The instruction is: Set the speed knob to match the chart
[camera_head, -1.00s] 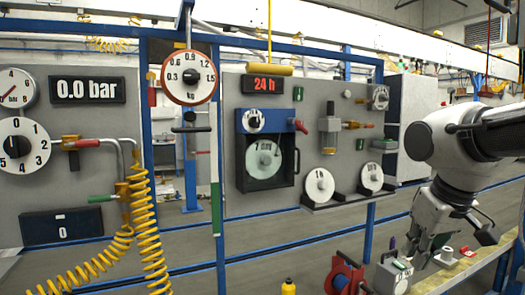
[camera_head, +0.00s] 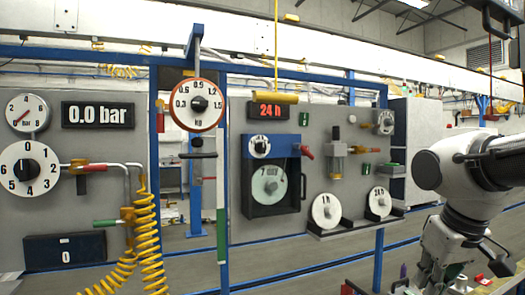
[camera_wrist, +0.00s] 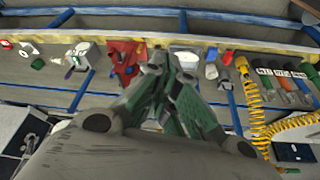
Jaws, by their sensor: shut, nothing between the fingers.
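The blue-topped chart recorder (camera_head: 249,146) hangs on the grey panel near the middle of the head view. Its speed knob (camera_head: 260,147) is a small dark knob on a white dial; the setting is too small to read. Below it is a pale round chart (camera_head: 269,185) marked "7" and a word that looks like "day". A display (camera_head: 269,111) above reads "24 h" in red. My gripper (camera_head: 427,281) is low at the right, well away from the recorder. In the wrist view, its green-grey fingers (camera_wrist: 168,62) are shut and empty above the bench.
Two round discs stand on a shelf, one marked like "1 h" (camera_head: 326,211), the other like "24 h" (camera_head: 379,201). A hanging scale dial (camera_head: 199,118) and yellow coiled hose (camera_head: 151,250) are left of the recorder. A red object (camera_wrist: 124,60) and several tools lie on the bench.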

